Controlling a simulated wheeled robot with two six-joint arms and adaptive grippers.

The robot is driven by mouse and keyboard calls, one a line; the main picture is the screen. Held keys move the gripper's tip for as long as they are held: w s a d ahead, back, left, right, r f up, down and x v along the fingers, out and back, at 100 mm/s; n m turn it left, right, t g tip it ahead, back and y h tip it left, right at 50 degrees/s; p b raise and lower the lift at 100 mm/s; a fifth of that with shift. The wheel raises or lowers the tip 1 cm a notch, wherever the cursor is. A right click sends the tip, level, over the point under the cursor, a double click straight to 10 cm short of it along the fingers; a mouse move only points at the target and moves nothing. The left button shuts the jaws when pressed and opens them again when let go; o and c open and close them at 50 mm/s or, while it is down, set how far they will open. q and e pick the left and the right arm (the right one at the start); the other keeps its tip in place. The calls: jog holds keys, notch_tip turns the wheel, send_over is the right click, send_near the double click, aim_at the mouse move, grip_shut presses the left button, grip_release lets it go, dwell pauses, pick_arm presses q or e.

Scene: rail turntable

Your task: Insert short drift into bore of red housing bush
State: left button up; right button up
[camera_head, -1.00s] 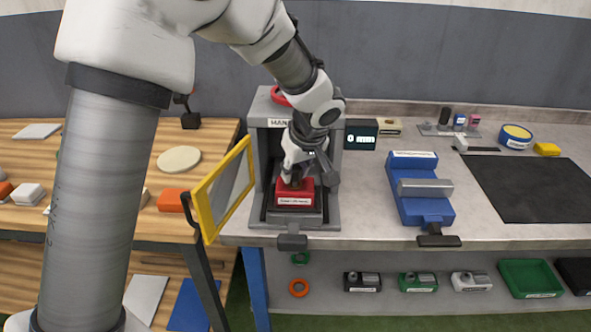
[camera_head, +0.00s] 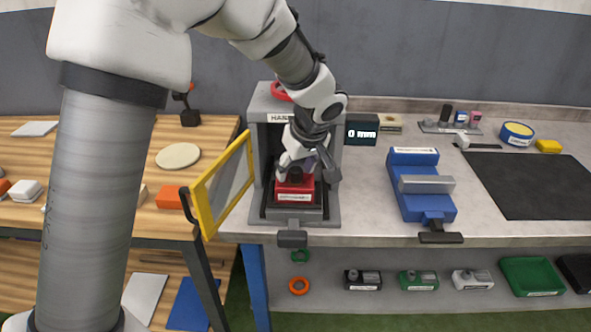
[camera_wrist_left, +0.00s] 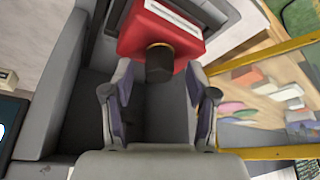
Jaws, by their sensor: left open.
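The red housing (camera_head: 295,190) sits on the bed inside the grey hand press, its white label facing front. It also shows at the top of the left wrist view (camera_wrist_left: 165,32). A short dark cylinder, seemingly the drift (camera_head: 295,174), stands at the red housing's top. In the left wrist view the drift (camera_wrist_left: 159,66) projects from the housing; how deep it sits in the bore is hidden. My left gripper (camera_head: 305,166) is inside the press, open, with its fingers (camera_wrist_left: 159,88) spread on either side of the drift, apart from it. My right gripper is not in view.
The grey press frame (camera_head: 333,190) closes in around my left gripper. Its yellow-framed guard door (camera_head: 207,218) stands open at left. A blue vise (camera_head: 410,205) and a black mat (camera_head: 530,185) lie to the right. A display (camera_head: 361,130) reads 0 mm.

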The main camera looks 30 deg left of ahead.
pick_arm(q)
jog(key=v, duration=1.1)
jog(key=shift+s+f, duration=0.1)
